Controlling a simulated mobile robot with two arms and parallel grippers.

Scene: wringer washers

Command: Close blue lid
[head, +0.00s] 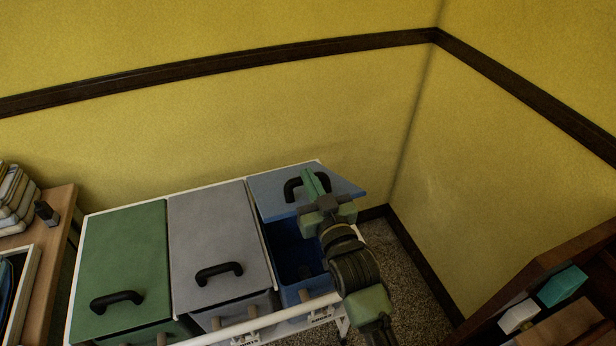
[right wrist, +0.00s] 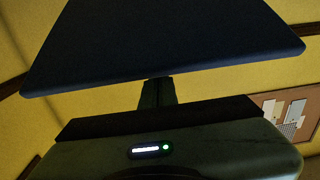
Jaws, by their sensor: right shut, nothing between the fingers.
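The blue lid (head: 268,191) on the right-hand bin is raised, and the dark inside of the blue bin (head: 290,250) shows below it. Its black handle (head: 291,190) is on the lid's upper face, partly covered by my gripper. My right gripper (head: 310,176) is shut and empty, overlapping the lid beside the handle. In the right wrist view the lid (right wrist: 165,45) is a dark panel filling the top, and my fingers (right wrist: 157,88) reach its near edge. I cannot tell whether they touch it. My left gripper is not in view.
A grey lid (head: 215,235) and a green lid (head: 125,255) lie closed on the bins to the left, in a white frame (head: 150,205). Yellow walls (head: 300,120) stand close behind and right. A wooden shelf (head: 540,275) with small boxes is at the lower right.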

